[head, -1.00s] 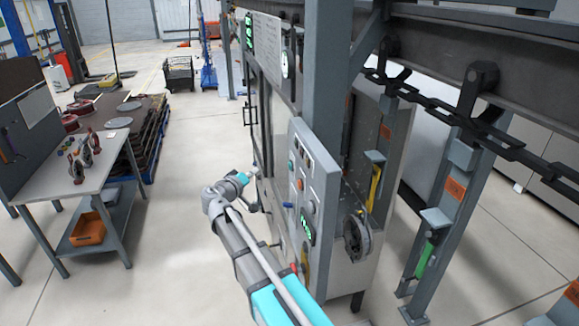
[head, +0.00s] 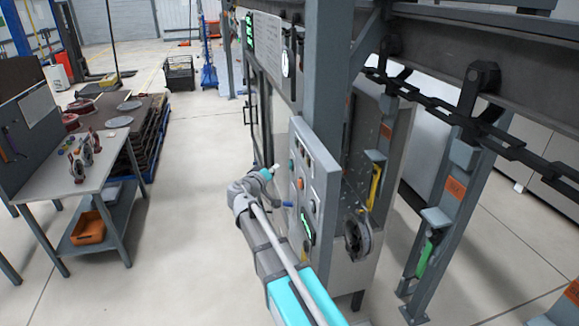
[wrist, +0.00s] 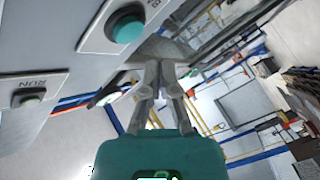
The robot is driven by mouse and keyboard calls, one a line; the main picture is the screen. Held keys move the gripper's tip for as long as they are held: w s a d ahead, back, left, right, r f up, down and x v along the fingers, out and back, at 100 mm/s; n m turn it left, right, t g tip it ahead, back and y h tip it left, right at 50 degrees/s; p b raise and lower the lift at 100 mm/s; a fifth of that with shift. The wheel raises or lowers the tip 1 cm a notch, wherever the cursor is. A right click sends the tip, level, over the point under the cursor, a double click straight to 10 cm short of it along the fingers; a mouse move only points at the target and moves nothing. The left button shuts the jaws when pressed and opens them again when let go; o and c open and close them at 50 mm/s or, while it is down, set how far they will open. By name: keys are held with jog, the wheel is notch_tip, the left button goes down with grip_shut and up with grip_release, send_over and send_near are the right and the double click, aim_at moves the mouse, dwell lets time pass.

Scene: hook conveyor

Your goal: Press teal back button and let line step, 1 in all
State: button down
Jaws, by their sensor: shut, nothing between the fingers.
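The teal back button (wrist: 126,27) sits on the grey control panel, at the upper left of the wrist view, in a dark round collar. It also shows small on the panel's left edge in the head view (head: 291,166). My gripper (wrist: 160,62) is shut and empty. Its fingertips are just below and right of the teal button in the wrist view, apart from it in the picture; the depth between them is hard to judge. In the head view my gripper (head: 274,168) is left of the panel, near its upper part.
A dark button (wrist: 29,98) marked RUN is at the left of the wrist view. A chain (head: 490,130) hangs at right. Open floor lies left of my arm.

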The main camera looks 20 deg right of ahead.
aim_at(290, 165)
jog(key=shift+d, duration=0.9)
jog(key=shift+d, duration=0.15)
dwell(0.9)
jog(key=shift+d, duration=0.25)
